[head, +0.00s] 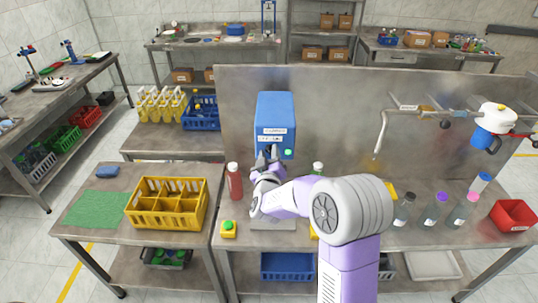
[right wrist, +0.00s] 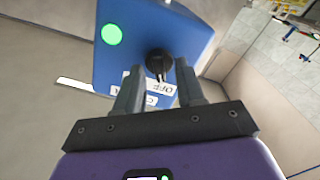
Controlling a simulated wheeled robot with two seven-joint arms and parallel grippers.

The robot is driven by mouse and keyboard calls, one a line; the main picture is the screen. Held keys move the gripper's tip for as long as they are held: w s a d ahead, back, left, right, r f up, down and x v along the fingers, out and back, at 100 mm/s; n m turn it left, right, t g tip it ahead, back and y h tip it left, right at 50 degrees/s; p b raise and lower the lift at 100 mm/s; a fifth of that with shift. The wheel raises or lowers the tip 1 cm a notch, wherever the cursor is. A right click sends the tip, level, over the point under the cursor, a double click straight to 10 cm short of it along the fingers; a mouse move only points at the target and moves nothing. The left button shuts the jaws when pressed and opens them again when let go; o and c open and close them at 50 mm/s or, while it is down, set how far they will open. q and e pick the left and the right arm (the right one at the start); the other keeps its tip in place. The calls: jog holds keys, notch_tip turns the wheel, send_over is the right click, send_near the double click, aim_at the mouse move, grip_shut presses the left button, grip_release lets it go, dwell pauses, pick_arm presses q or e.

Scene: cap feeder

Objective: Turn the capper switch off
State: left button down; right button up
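The blue capper (head: 275,112) stands at the back of the middle bench, against the metal panel. Its front also shows in the right wrist view (right wrist: 180,30), with a lit green round lamp (right wrist: 112,34), a black rotary switch (right wrist: 158,60) and white labels, one reading OFF. My right gripper (head: 268,158) is up at the lower front of the capper. In the right wrist view its two fingers (right wrist: 158,82) are apart, with the switch showing between and just beyond their tips. I cannot tell whether they touch it. My left gripper is not in view.
A red bottle (head: 235,182) stands left of my right arm, and a yellow box with a green button (head: 228,229) is at the front edge. A yellow crate (head: 134,216) is on the left bench. Several bottles and a red bin (head: 512,216) are at right.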

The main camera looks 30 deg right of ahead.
jog(key=v, duration=0.7)
jog(key=shift+s+b, duration=0.2)
jog(key=shift+b, duration=0.25)
jog(key=shift+a, duration=0.1)
jog(key=s+a+f+g+y+b, duration=0.2)
jog(key=a+f+y, duration=0.15)
jog(key=f, duration=0.75)
jog(key=s+a+f+g+y+b, duration=0.15)
jog(key=a+f, duration=0.25)
jog(key=f, duration=0.6)
jog(key=s+a+f+g+y+b, duration=0.1)
jog(key=a+f+g+y+b, duration=0.2)
jog(key=f, duration=0.8)
jog(key=s+a+f+m+g+y+b, duration=0.1)
jog(key=s+a+f+g+y, duration=0.2)
jog(key=s+f, duration=0.5)
jog(key=s+a+f+m+g+y+b, duration=0.1)
jog(key=s+a+f+g+y, duration=0.1)
jog(key=s+a+f+g, duration=0.3)
jog(key=s+a+f, duration=0.2)
jog(key=s+f, duration=0.2)
jog(key=s, duration=0.2)
jog(key=shift+s+a+y, duration=0.25)
jog(key=shift+s+y, duration=0.1)
jog(key=shift+y, duration=0.05)
